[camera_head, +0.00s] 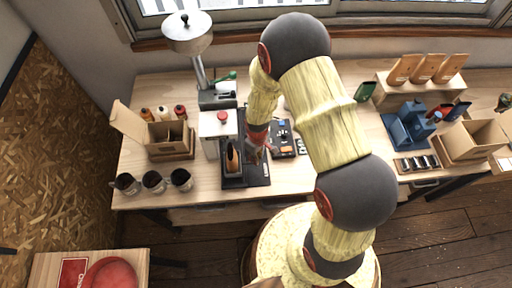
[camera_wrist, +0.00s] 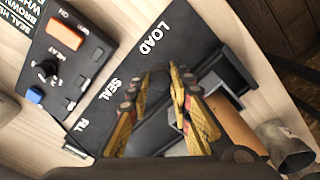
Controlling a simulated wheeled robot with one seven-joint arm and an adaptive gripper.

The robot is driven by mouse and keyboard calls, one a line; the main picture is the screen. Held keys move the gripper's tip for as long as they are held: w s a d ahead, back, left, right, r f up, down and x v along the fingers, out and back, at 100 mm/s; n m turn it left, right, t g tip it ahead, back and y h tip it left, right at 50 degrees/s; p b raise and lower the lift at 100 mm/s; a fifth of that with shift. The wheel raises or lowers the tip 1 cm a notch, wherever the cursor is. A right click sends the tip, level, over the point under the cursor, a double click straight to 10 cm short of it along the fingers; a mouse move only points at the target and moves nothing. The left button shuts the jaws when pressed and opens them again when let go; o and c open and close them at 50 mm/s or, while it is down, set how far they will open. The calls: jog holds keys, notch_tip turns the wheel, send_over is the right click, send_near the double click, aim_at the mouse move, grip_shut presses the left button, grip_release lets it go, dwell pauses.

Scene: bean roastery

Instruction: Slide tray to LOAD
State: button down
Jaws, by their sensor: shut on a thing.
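My gripper (camera_wrist: 168,75) has its yellow-and-black fingers closed around a small dark knob (camera_wrist: 157,88) on the black tray. The tray (camera_wrist: 225,68) is dark and partly hidden behind my fingers. The knob sits roughly between LOAD and SEAL. A brown bag (camera_wrist: 236,130) stands by the tray, and it also shows in the head view (camera_head: 232,158). In the head view my gripper (camera_head: 257,152) is low over the base (camera_head: 260,178).
A control panel (camera_wrist: 65,55) with an orange switch and a dial lies beside the base. Metal cups (camera_head: 154,182) stand at the table's front left. A grey and white machine (camera_head: 217,125) stands behind the bag.

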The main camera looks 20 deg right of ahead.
jog(key=shift+s+a, duration=0.2)
jog(key=shift+s, duration=1.15)
jog(key=c, duration=1.6)
grip_release()
jog(key=shift+a, duration=0.1)
jog(key=shift+c, duration=0.2)
jog(key=shift+o, duration=0.3)
jog(key=shift+r, duration=0.3)
notch_tip(320, 180, up, 12)
jog(key=shift+f, duration=0.25)
